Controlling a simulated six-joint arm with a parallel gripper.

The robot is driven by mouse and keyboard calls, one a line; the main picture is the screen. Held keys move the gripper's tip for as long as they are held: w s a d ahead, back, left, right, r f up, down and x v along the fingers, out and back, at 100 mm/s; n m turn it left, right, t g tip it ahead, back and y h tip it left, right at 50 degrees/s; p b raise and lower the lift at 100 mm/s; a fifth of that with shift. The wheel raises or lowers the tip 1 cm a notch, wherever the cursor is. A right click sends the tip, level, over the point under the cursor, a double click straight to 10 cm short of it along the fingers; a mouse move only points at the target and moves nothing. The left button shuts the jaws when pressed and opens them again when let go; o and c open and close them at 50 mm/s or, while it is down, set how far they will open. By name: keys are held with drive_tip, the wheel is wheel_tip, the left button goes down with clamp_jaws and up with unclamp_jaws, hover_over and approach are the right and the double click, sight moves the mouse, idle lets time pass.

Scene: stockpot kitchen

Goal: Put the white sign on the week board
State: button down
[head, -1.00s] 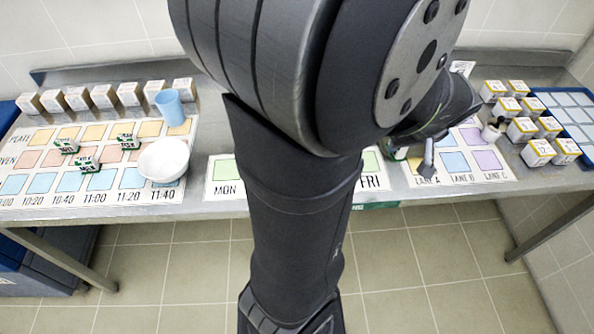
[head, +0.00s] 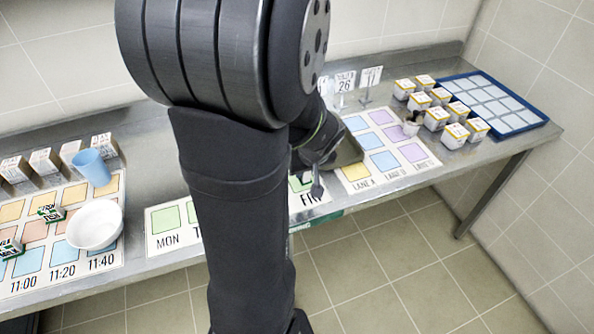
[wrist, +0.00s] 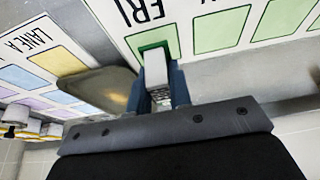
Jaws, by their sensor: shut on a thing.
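The week board (head: 165,240) is a white strip with green squares, from MON at left to FRI at right; my arm hides its middle. My gripper (head: 316,182) is over its FRI end. In the wrist view my gripper (wrist: 160,92) is shut on a white piece, which I take to be the white sign (wrist: 155,68). The sign overlaps the green FRI square (wrist: 143,40); I cannot tell whether it touches the board. Its printed face is not readable. In the head view the held sign is not clearly visible.
A tan-grey flat object (head: 349,152) lies beside my gripper, near LANE A. The lane board (head: 432,160) is to the right, with standing signs (head: 345,82), several boxes (head: 437,118) and a blue tray (head: 545,118) beyond. A white bowl (head: 95,224) and blue cup (head: 93,167) are left.

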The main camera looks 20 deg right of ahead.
drive_tip(key=shift+w+a+f, duration=0.2)
drive_tip(key=shift+w+f, duration=0.15)
drive_tip(key=shift+f, duration=1.85)
drive_tip(key=shift+f, duration=0.1)
drive_tip(key=c, duration=1.3)
unclamp_jaws()
drive_tip(key=v, duration=1.2)
